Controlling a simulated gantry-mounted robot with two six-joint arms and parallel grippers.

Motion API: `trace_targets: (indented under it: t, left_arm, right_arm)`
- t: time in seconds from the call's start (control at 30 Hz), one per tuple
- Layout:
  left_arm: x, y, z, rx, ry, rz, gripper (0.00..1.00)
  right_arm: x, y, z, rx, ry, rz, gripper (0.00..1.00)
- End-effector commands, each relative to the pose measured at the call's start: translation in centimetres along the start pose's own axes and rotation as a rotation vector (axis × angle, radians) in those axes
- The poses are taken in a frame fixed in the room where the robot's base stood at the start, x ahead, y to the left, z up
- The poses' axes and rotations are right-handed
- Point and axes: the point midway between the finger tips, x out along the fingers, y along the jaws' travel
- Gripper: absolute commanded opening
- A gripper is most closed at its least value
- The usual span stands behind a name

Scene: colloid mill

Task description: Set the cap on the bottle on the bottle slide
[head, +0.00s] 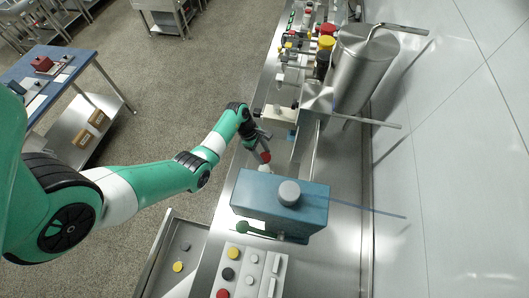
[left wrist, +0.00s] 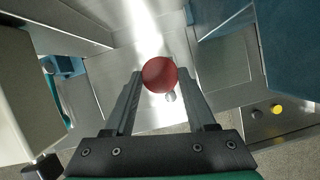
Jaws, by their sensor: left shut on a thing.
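My left gripper (head: 264,147) is shut on a red cap (head: 266,157), above the steel bench beside the blue box. In the left wrist view the round red cap (left wrist: 160,75) sits between the two fingertips (left wrist: 160,82). A small pale shape (head: 264,168) shows just under the cap in the head view. I cannot tell whether it is the bottle, or whether the cap touches it. The bottle slide cannot be made out clearly. My right gripper is not in view.
A blue box (head: 252,192) with a grey round knob (head: 289,192) stands close to the gripper. A steel vessel (head: 358,70) with long handles stands at the back. A button panel (head: 243,272) is in front. A low tray (head: 168,252) holds a yellow piece (head: 178,267).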

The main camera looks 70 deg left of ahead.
Motion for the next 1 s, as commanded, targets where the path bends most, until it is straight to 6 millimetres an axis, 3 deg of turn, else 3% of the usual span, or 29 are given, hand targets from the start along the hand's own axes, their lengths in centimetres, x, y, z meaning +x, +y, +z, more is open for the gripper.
trace_targets:
  t: [0.27,0.8,1.0]
  left_arm:
    - [1.0,0.0,-0.4,0.000,0.000,0.000,0.05]
    - [6.0,0.0,-2.5,0.001,0.000,0.000,0.05]
    - [6.3,0.0,-2.6,0.001,0.000,0.000,0.05]
  right_arm:
    - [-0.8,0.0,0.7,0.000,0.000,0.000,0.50]
    - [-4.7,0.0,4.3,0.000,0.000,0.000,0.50]
    - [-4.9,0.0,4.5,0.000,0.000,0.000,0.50]
